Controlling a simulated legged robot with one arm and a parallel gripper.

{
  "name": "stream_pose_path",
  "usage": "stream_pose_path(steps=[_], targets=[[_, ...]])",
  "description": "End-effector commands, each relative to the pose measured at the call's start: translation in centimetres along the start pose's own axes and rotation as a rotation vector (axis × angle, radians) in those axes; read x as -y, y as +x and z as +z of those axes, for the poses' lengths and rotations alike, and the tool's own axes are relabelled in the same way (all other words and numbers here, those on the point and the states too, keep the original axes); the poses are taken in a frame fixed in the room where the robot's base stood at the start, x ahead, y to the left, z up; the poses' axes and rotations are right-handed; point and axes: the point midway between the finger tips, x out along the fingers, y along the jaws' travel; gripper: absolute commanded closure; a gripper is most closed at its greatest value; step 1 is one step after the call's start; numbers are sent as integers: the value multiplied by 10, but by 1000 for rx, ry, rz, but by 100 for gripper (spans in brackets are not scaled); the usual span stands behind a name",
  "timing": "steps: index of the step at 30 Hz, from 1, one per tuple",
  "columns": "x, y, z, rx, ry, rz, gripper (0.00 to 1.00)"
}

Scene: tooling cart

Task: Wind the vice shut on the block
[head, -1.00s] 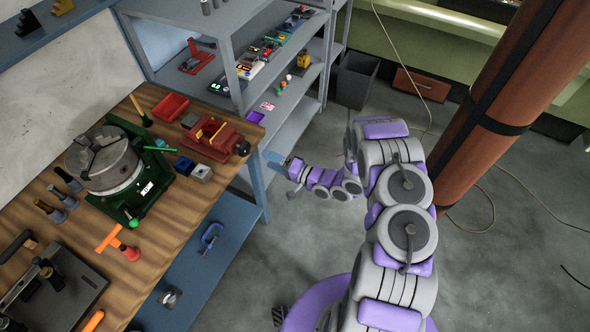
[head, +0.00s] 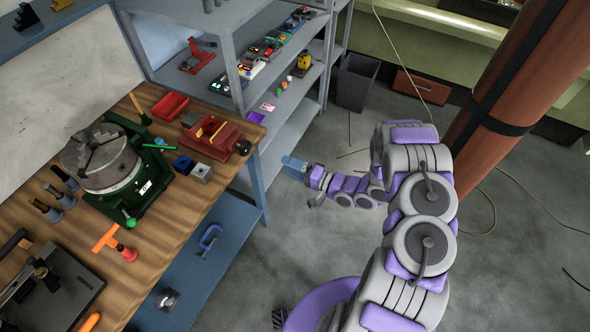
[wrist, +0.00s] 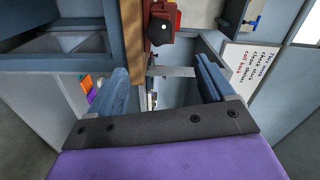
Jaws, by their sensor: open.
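The red vice (head: 224,142) sits on the wooden workbench near its right edge, with a dark knob (head: 243,147) at its right end. A yellow block (head: 211,126) shows between its jaws; I cannot tell how tightly they close on it. My gripper (head: 291,164) is to the right of the vice, past the bench edge, apart from it. In the wrist view my gripper (wrist: 166,82) is open and empty. The red end of the vice (wrist: 165,12) and its dark knob (wrist: 160,31) show beyond the fingers, at the top. The block is not clearly visible there.
A green rotary chuck (head: 105,160), a red tray (head: 170,105) and small blue and grey blocks (head: 201,173) share the bench. A grey shelf unit (head: 238,80) stands behind my gripper. The floor to the right is mostly open, with a brown column (head: 520,85).

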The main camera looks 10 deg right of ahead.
Motion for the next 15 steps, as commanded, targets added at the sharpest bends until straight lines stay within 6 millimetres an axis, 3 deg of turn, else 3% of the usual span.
stream_pose_path(steps=[5,15], targets=[[-1,-12,-2,-3,1,0,18],[1,-8,4,-1,-5,7,18]])
